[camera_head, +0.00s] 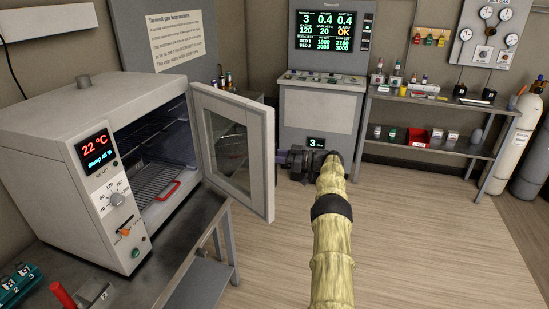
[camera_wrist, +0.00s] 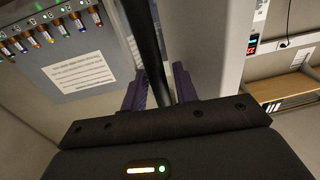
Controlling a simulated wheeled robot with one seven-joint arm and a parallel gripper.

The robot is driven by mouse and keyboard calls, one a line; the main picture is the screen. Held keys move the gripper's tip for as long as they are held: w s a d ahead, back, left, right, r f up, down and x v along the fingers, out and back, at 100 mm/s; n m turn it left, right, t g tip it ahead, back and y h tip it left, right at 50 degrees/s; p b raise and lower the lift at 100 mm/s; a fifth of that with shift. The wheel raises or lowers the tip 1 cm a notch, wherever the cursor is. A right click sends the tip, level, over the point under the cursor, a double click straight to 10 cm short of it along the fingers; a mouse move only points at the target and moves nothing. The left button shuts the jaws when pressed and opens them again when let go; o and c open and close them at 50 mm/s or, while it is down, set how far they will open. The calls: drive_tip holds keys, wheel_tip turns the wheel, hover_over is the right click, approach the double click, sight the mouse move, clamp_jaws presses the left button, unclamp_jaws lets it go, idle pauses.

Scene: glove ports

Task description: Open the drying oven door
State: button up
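The drying oven (camera_head: 62,150) stands at the left on a bench, its dark chamber with wire racks exposed. Its windowed door (camera_head: 262,165) is swung wide open toward the right. My gripper (camera_head: 284,157) is just right of the door's free edge, at its outer side, fingers pointing left. In the wrist view, a dark bar (camera_wrist: 147,40), seemingly the door handle, runs between the two purple fingers of my gripper (camera_wrist: 160,88). I cannot tell whether they press on it. The pale door (camera_wrist: 198,45) stands beside the bar. The handle is hidden in the head view.
The bench (camera_head: 190,262) under the oven reaches near the door's lower edge. A console cabinet (camera_head: 318,110) stands behind my gripper. A shelf unit (camera_head: 425,146) and gas cylinders (camera_head: 508,145) are at the right. The wooden floor (camera_head: 430,240) is clear.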

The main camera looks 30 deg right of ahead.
drive_tip(key=shift+s+d+f, duration=0.15)
drive_tip(key=shift+d, duration=0.05)
drive_tip(key=b+v, duration=0.2)
drive_tip(key=v, duration=0.9)
drive_tip(key=shift+s+d, duration=0.15)
drive_tip(key=shift+d, duration=0.1)
